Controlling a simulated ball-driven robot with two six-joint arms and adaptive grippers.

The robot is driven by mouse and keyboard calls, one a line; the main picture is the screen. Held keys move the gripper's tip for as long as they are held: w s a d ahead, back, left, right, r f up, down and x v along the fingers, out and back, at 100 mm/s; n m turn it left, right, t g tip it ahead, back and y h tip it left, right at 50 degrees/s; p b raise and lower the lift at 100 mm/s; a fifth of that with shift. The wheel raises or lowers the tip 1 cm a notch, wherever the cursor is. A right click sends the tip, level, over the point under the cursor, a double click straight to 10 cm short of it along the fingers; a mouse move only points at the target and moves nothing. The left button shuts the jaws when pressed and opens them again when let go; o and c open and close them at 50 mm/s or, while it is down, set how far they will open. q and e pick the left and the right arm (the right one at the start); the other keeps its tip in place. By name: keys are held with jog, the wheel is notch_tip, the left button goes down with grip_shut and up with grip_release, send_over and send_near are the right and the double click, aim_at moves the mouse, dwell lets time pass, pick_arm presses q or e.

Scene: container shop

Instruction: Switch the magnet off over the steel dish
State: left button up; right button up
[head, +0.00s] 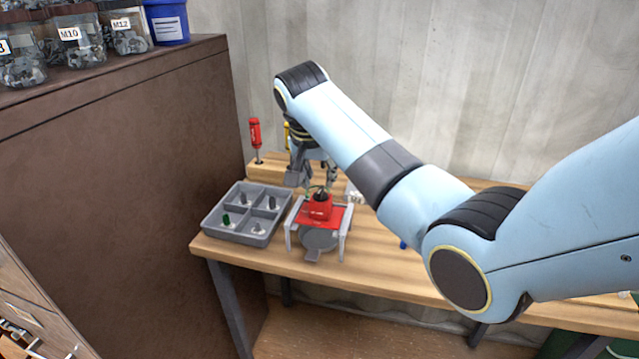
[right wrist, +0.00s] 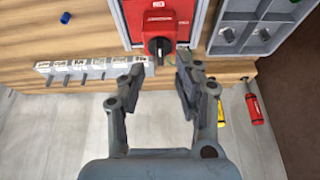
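A red magnet unit (head: 319,207) with a black rotary knob on top sits over a grey frame with pale legs on the wooden bench. Its knob (right wrist: 159,46) shows close up in the right wrist view. A round grey dish (head: 319,238) is under the red plate, partly hidden by it. My right gripper (head: 318,178) is above and behind the magnet unit, pointing down. In the right wrist view its fingers (right wrist: 161,66) are apart, with nothing held; the knob lies just past the tips, roughly between them. I cannot tell whether they touch it. My left gripper is out of view.
A grey divided tray (head: 240,236) with small parts stands left of the frame. A red screwdriver (head: 255,135) stands upright in a wooden block behind it. A tall brown cabinet (head: 120,160) bounds the left.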

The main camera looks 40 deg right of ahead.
aim_at(320, 190)
jog(key=shift+x, duration=2.05)
grip_shut()
